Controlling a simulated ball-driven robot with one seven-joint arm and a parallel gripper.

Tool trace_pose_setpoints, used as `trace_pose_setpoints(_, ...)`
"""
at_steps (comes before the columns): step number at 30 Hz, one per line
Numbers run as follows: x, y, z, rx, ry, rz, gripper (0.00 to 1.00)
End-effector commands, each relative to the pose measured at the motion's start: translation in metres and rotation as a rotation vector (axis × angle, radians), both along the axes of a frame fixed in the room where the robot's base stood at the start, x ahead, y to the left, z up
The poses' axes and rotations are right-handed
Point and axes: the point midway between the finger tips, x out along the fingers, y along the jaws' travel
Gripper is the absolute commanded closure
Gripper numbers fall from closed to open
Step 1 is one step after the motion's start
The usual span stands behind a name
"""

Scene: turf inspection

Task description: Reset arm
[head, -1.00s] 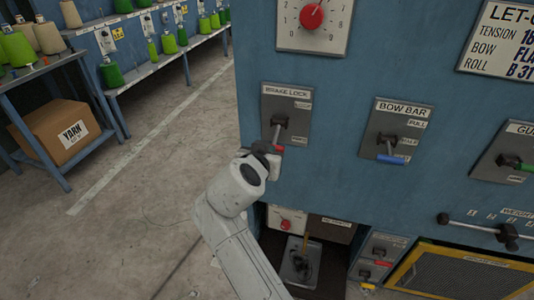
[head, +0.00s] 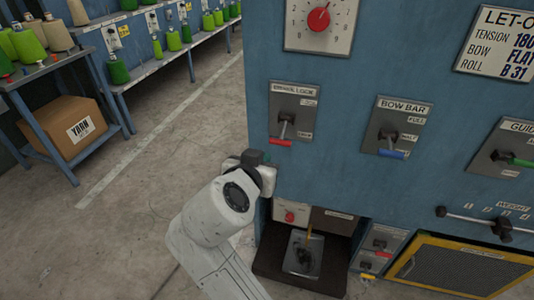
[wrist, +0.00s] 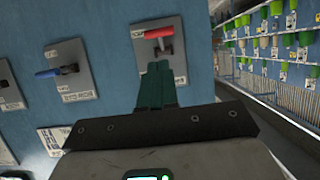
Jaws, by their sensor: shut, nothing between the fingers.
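My arm reaches up from the bottom of the head view, with my gripper (head: 262,160) at the left edge of the blue machine panel (head: 350,60). In the wrist view, my gripper's dark green fingers (wrist: 157,88) are together, with nothing between them. The brake lock lever, with its red handle (head: 281,142), is on a grey plate above and right of my gripper. The red handle also shows in the wrist view (wrist: 158,33), just beyond the fingertips and apparently apart from them.
The bow bar lever with a blue handle (head: 391,154) is to the right. A dark recess with a metal plate (head: 303,252) lies below. A yellow-framed grille (head: 460,268) is at lower right. A yarn box (head: 65,128) and shelves stand at left, with open floor (head: 150,190) between.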

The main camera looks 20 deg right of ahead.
Motion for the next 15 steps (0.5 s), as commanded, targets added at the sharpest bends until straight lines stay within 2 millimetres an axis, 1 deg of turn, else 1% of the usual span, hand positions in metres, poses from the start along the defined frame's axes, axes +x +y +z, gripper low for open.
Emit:
trace_pose_setpoints(4, -0.0052, 0.0036, 0.0017, 0.001, 0.001, 0.000, 1.00)
trace_pose_setpoints(15, -0.0054, 0.0037, 0.0019, 0.000, 0.000, 0.000, 1.00)
